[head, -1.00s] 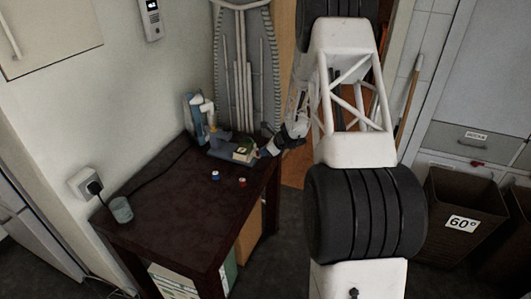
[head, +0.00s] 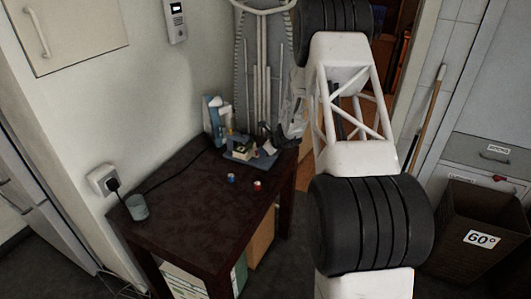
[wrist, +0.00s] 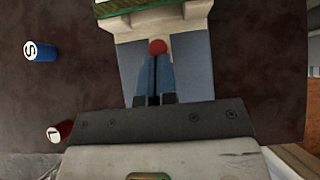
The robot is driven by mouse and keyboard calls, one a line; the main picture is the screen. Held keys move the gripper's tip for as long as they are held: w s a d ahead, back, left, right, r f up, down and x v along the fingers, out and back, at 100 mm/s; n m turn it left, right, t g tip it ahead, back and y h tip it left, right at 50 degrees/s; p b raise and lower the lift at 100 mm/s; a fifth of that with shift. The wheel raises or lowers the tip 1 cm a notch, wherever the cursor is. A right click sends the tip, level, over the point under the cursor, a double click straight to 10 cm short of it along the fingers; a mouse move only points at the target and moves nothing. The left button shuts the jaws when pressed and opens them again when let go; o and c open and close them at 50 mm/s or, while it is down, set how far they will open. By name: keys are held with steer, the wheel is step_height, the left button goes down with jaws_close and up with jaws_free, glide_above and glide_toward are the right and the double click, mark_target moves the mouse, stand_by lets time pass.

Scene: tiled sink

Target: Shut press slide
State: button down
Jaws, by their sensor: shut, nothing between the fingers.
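The press (head: 243,149) stands at the far end of the dark table, a cream block with a green top on a blue-grey base. In the wrist view the cream slide part (wrist: 158,22) is at the top, with a red knob (wrist: 158,46) on its near face. The grey-blue base plate (wrist: 195,75) lies below it. My gripper (wrist: 154,57) is shut and empty, its blue fingertips right at the knob. I cannot tell whether they touch it. In the head view the gripper is small and hard to make out beside the press.
A blue-sided cap marked S (wrist: 40,51) and a red one marked L (wrist: 59,131) lie on the table (head: 190,205) to the left in the wrist view. A glass (head: 137,207) stands near the socket. A blue and white object (head: 215,120) stands behind the press.

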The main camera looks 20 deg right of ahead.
steer(key=shift+s+a+f, duration=0.1)
steer(key=shift+f, duration=0.05)
steer(key=shift+s+d, duration=0.35)
steer(key=shift+d, duration=0.05)
steer(key=shift+s+d+r, duration=0.2)
steer(key=shift+s+d, duration=0.35)
steer(key=shift+d, duration=0.05)
steer(key=shift+s+d+r, duration=0.15)
steer(key=shift+s+d, duration=0.35)
steer(key=shift+d, duration=0.1)
steer(key=v, duration=0.9)
steer(key=shift+r, duration=0.2)
steer(key=shift+s+d, duration=0.1)
steer(key=shift+s, duration=0.05)
